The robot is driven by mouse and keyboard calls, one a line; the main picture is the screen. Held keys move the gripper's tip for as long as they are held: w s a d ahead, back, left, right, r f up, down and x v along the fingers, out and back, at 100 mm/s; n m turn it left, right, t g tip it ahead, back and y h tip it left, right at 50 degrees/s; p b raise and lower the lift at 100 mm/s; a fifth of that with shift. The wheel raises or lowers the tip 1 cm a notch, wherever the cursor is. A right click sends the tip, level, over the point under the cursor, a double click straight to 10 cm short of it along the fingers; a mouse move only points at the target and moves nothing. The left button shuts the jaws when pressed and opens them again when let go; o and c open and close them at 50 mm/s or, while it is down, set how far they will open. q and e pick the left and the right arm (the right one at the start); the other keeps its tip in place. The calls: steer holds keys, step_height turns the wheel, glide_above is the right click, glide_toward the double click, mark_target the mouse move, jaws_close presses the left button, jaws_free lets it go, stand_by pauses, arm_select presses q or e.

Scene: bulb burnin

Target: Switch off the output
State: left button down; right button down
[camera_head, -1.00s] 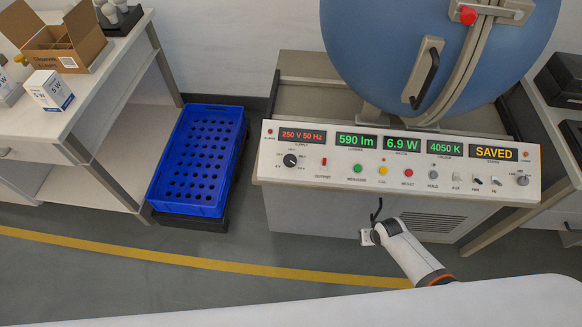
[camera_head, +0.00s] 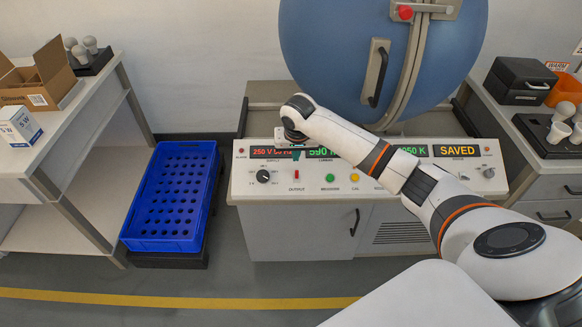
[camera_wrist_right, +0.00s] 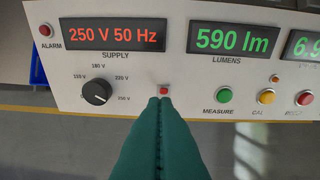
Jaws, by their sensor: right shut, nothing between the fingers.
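The control panel (camera_head: 335,190) stands below a blue sphere. Its red output switch (camera_head: 297,169) sits above the OUTPUT label, right of the black supply knob (camera_head: 263,176). In the right wrist view the red switch (camera_wrist_right: 163,91) shows just beyond the fingertips, which hide its label. My right gripper (camera_head: 296,154) is shut and empty, its dark green fingers pointing down at the switch. I cannot tell whether they touch it. The supply display (camera_wrist_right: 113,35) is lit and reads 250 V 50 Hz. My left gripper is not in view.
The measure button (camera_wrist_right: 224,95), cal button (camera_wrist_right: 266,97) and reset button (camera_wrist_right: 305,98) lie right of the switch. My right forearm covers part of the panel.

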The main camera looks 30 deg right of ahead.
mark_target(297, 175)
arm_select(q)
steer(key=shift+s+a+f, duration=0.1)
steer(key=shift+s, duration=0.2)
arm_select(e)
steer(key=shift+w+d+r, duration=0.15)
steer(key=shift+d+r, duration=0.05)
steer(key=shift+r, duration=0.25)
steer(key=shift+w+d+r, duration=0.1)
steer(key=shift+d+r, duration=0.1)
steer(key=shift+r, duration=0.2)
steer(key=shift+f, duration=0.1)
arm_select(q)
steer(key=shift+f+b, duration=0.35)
arm_select(e)
steer(key=x, duration=1)
arm_select(q)
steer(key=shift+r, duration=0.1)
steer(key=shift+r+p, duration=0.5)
steer(key=shift+p, duration=0.1)
arm_select(e)
steer(key=shift+s, duration=0.15)
